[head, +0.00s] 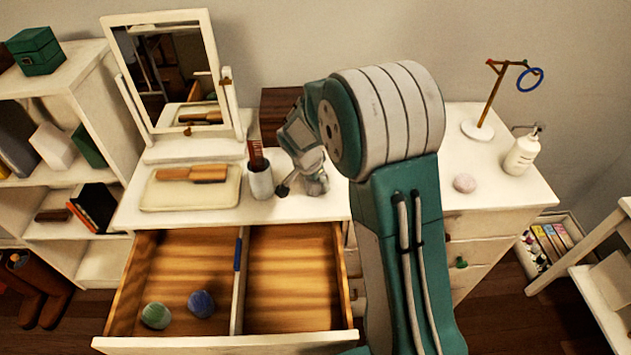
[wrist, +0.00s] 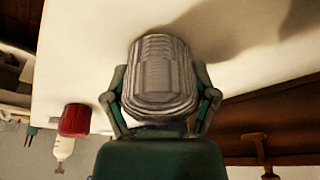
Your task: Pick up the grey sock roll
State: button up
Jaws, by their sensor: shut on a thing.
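The grey sock roll (wrist: 160,75) fills the middle of the wrist view, ribbed and pale grey. My gripper (wrist: 161,100) is shut on it, with one finger on each side. In the head view my gripper (head: 304,186) is low over the white dresser top, just right of the white cup. The roll shows there only in part between the fingers. I cannot tell whether it still touches the dresser top.
The open drawer (head: 226,345) holds a green roll (head: 155,316) and a blue roll (head: 201,304) in its left compartment; the right one is empty.

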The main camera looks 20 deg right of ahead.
notch_tip(320, 180, up, 2)
jog(key=shift+r, duration=0.25)
jog(key=s+a+r, duration=0.3)
jog(key=s+r, duration=0.7)
jog(key=s, duration=0.3)
jog(key=shift+s, duration=0.35)
